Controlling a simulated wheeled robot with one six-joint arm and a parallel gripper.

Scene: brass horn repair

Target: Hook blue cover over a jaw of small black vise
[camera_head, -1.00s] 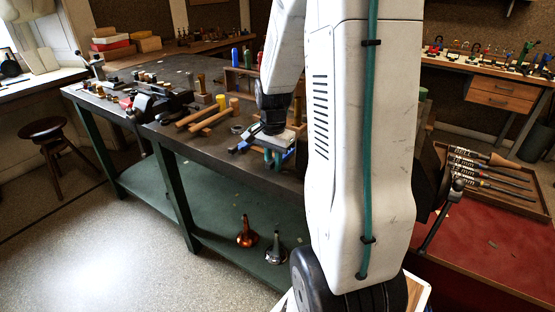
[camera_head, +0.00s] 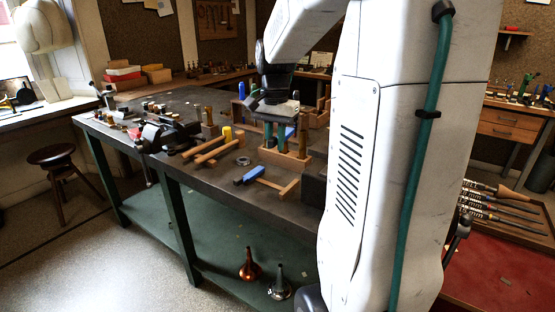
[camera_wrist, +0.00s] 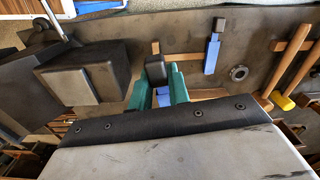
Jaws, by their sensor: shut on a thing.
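My gripper (camera_head: 279,131) hangs over the dark bench, its green fingers pointing down. The wrist view shows the fingers (camera_wrist: 158,90) shut on a small blue piece, which I take for the blue cover (camera_wrist: 164,97). A dark block (camera_wrist: 155,70) shows just beyond it between the fingertips; I cannot tell what it is. In the head view the blue piece is hard to separate from things behind. A black vise-like tool (camera_head: 160,138) sits at the bench's front edge, left of the gripper and apart from it. I cannot tell whether it is the small black vise.
A blue-ended tool (camera_head: 249,175) and wooden mallets (camera_head: 208,146) lie on the bench (camera_head: 210,172). A wooden rack (camera_head: 284,158) stands near my gripper. A dark block (camera_wrist: 85,72) fills the wrist view's left. Two metal bells sit on the lower shelf.

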